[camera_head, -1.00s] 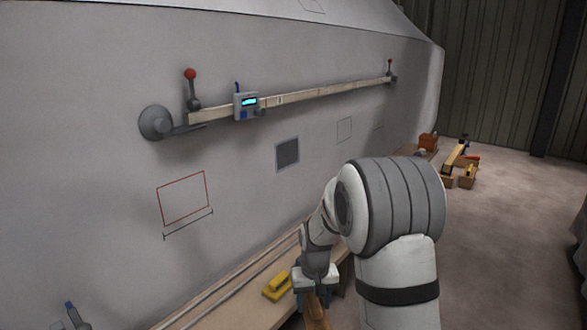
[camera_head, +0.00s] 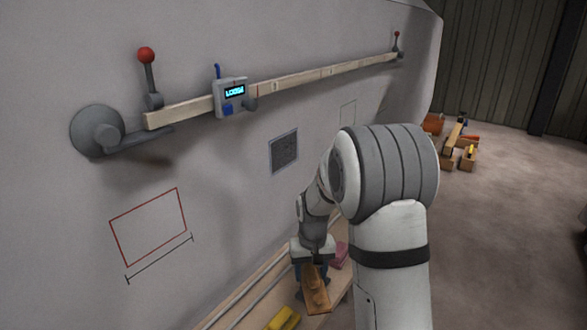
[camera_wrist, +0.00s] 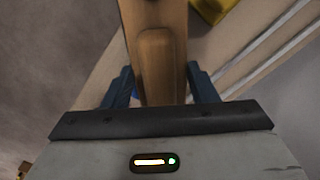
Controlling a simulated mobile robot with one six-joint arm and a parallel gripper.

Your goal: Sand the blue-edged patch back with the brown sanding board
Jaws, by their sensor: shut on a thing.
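My gripper (camera_head: 312,270) is shut on the brown sanding board (camera_head: 316,292) and holds it over the wooden shelf (camera_head: 262,290) below the hull. In the wrist view the brown board (camera_wrist: 157,60) runs up between the two blue fingers, its far end cut off by the frame. The patch (camera_head: 284,151) is a dark grey square with a thin pale bluish edge on the hull wall, above and left of my gripper. The board is apart from the patch.
A wooden batten (camera_head: 300,80) with red-knobbed levers and a device (camera_head: 232,96) reading "LOOSE" spans the hull above the patch. A red outlined rectangle (camera_head: 148,226) is at left. A yellow tool (camera_head: 284,318) and a pink block (camera_head: 340,256) are on the shelf. Wooden items (camera_head: 460,150) stand on the floor.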

